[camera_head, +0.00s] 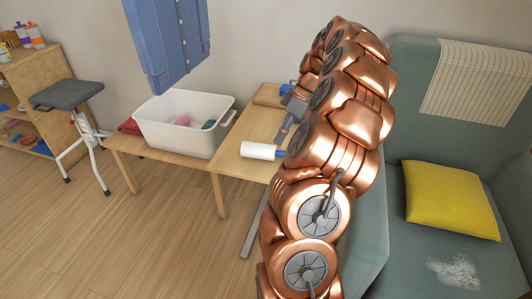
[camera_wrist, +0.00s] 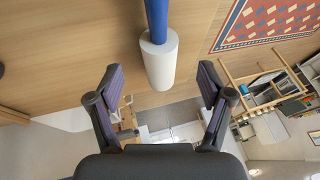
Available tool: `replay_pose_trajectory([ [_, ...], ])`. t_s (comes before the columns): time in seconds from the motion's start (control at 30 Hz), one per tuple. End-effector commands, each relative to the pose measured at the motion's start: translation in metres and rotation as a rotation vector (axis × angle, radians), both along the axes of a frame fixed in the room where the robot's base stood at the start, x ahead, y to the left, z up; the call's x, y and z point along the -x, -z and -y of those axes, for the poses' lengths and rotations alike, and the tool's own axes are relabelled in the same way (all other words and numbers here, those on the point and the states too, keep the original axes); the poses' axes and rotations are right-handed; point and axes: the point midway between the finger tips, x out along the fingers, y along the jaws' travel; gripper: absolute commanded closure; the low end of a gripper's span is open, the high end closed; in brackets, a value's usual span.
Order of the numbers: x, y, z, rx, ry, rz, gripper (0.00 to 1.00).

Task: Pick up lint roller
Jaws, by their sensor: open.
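The lint roller (camera_head: 260,151) lies on the light wooden bench top, with its white roll toward the left and its blue handle partly hidden behind my arm. In the wrist view the white roll (camera_wrist: 159,62) is in the upper middle, with the blue handle running up out of the picture. My gripper (camera_wrist: 162,82) is open and empty. Its two dark fingers stand wide apart, one on each side of the roll's line in the picture. I see no contact with the roll. In the head view my copper arm hides much of the gripper's surroundings.
A white bin (camera_head: 182,132) with several items stands on the bench (camera_head: 233,165), left of the roller. A grey stool (camera_head: 68,96) and a shelf are at the left. A green armchair with a yellow cushion (camera_head: 450,200) is at the right. Floor at the lower left is clear.

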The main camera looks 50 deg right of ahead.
Motion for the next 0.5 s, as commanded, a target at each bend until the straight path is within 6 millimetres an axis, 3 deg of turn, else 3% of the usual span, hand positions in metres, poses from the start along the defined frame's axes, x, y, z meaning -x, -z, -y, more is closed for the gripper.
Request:
replay_pose_trajectory([
  [0.27,-0.001,0.013,-0.006,-0.004,-0.001,-0.003,0.2],
  [0.5,-0.005,0.038,-0.016,-0.007,-0.003,-0.006,0.2],
])
